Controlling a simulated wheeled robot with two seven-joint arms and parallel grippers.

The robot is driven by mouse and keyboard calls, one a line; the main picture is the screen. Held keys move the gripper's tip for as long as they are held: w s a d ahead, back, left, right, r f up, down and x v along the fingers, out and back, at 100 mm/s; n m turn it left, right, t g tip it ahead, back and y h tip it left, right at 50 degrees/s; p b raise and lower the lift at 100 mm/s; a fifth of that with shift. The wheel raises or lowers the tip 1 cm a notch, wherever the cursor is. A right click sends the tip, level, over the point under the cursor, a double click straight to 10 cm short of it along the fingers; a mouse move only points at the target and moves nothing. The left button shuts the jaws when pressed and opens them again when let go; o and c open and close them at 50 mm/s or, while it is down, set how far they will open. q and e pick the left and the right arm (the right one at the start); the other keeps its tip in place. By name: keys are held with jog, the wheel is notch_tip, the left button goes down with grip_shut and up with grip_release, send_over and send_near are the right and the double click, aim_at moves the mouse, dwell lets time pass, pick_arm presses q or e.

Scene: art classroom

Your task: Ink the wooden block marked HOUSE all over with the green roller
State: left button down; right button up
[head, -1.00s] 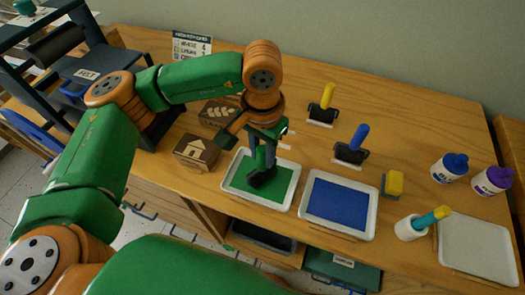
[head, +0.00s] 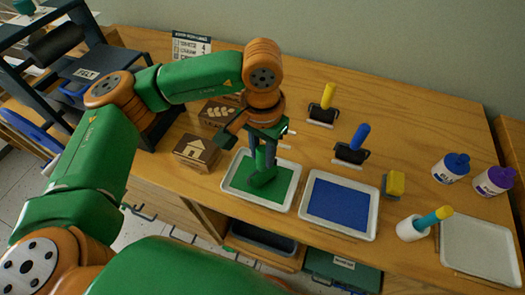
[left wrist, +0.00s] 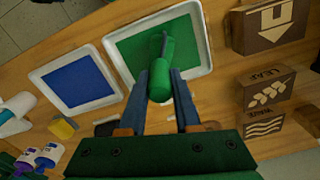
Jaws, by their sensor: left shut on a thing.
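The wooden block with a white house picture (head: 197,152) sits on the table left of the green ink tray (head: 228,188); its top looks brown. It also shows at the upper right of the left wrist view (left wrist: 277,26). My left gripper (head: 264,152) is shut on the green roller (head: 262,179) and holds it over the green tray. The roller's head is green and appears to rest on the ink; exact contact is hard to see. The roller also shows between the fingers in the left wrist view (left wrist: 161,80). My right gripper is out of view.
A blue ink tray (head: 307,228) lies right of the green one. Behind stand a yellow-handled roller (head: 325,103) and a blue-handled roller (head: 355,145). A leaf block (left wrist: 267,91) and a wave block (left wrist: 266,124) sit beyond the house block. A dark press stands at left.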

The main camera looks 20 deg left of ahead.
pick_arm(q)
notch_tip(320, 180, up, 7)
jog(key=p, duration=0.4)
jog(key=shift+a, duration=0.1)
dwell(0.5)
